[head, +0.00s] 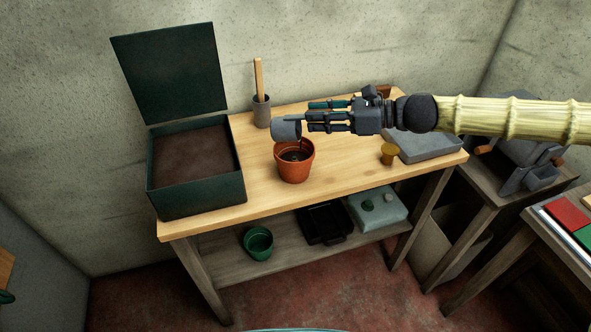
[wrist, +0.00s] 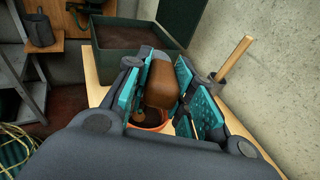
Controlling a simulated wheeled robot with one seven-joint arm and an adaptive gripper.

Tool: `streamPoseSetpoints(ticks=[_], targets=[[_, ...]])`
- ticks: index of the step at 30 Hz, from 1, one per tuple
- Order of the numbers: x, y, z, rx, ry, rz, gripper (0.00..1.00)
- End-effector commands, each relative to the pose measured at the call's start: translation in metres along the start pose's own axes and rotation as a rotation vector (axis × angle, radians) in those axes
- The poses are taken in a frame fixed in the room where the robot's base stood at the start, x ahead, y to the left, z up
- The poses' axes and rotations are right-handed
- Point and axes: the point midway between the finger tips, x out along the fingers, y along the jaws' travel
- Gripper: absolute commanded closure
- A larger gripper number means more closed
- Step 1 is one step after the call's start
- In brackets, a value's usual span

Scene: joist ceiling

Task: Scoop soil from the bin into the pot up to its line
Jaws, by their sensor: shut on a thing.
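My gripper (head: 312,117) is shut on a grey scoop (head: 286,130), which it holds above the back left rim of the orange pot (head: 295,172). In the wrist view, a rounded brown part (wrist: 162,84), seemingly the scoop's handle, sits between the teal finger pads. The scoop looks tilted; its contents cannot be seen. Dark soil shows low inside the pot, and the pot's line cannot be made out. The pot's rim also shows in the wrist view (wrist: 152,128), below the fingers. The green soil bin (head: 196,197) stands open at the left, with brown soil (head: 192,165) in it.
The bin's raised lid (head: 170,72) stands against the wall. A grey cup (head: 261,112) with a wooden stick is behind the pot. A small yellow-brown object (head: 388,153) and a grey slab (head: 425,145) are at the right. Wooden bench top (head: 258,190) is clear between bin and pot.

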Motion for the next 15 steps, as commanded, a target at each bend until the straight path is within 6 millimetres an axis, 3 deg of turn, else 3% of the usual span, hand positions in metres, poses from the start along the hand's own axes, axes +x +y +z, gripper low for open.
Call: streamPoseSetpoints(ticks=[15], targets=[[-0.006, 0.000, -0.016, 0.001, -0.116, -0.001, 1.00]])
